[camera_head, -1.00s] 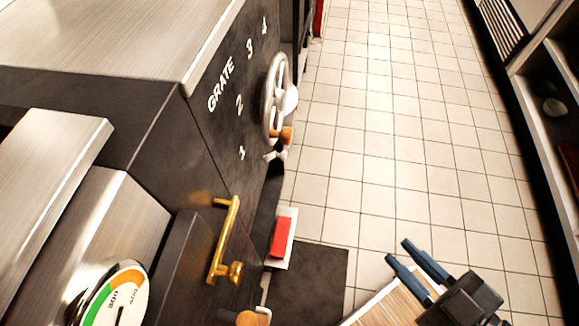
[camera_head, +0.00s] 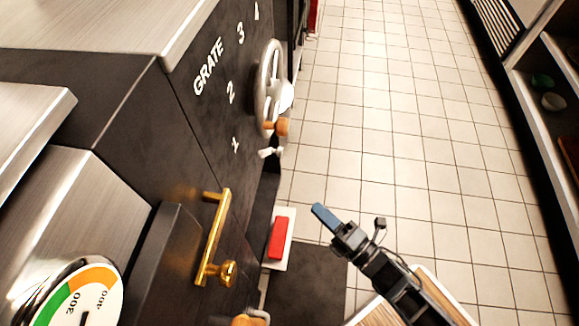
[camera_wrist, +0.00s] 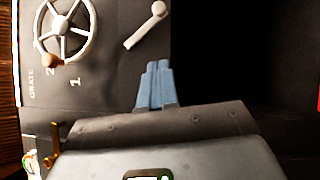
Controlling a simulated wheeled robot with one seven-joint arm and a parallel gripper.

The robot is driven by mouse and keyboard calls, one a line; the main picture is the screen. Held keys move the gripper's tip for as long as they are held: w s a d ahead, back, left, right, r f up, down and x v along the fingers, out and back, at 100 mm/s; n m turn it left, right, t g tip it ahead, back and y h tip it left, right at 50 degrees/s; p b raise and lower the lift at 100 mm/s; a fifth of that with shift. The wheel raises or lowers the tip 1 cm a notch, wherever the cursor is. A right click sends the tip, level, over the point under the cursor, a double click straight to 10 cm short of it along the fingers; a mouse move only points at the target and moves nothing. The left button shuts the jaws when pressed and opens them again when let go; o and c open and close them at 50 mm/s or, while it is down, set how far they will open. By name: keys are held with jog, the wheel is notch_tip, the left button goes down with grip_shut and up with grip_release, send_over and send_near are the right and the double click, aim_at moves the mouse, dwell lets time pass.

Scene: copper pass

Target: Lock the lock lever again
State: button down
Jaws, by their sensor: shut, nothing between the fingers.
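The lock lever (camera_head: 271,152) is a small pale lever on the dark front of the range, just below the handwheel. In the wrist view the lever (camera_wrist: 146,25) shows as a slanted pale bar with a round knob at its upper right end. My gripper (camera_head: 323,214) is shut and empty, with its blue fingers together. It is out in front of the range, to the right of and below the lever in the head view. In the wrist view the fingertips (camera_wrist: 157,66) point towards the panel just below the lever, apart from it.
The spoked handwheel (camera_head: 270,88) with a wooden knob sits beside the GRATE numbers. A brass handle (camera_head: 215,240), a red block on a white plate (camera_head: 277,239) and a gauge (camera_head: 80,300) are lower down. The tiled floor (camera_head: 400,110) is clear; shelves (camera_head: 548,110) stand at right.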

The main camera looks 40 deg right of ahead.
jog(key=shift+w+f+n, duration=0.4)
jog(key=shift+w+n, duration=0.1)
jog(key=shift+w, duration=0.1)
jog(key=shift+w, duration=0.1)
jog(key=d+x, duration=0.2)
jog(key=x, duration=1)
jog(key=shift+w+d+r+b, duration=0.25)
jog(key=shift+w+r+b, duration=0.05)
jog(key=shift+w, duration=0.25)
jog(key=shift+d+f+b, duration=0.1)
jog(key=shift+f+b, duration=0.05)
jog(key=shift+b, duration=0.45)
jog(key=shift+w+d+n+b, duration=0.1)
jog(key=shift+w+n+b, duration=0.05)
jog(key=shift+n+b, duration=0.2)
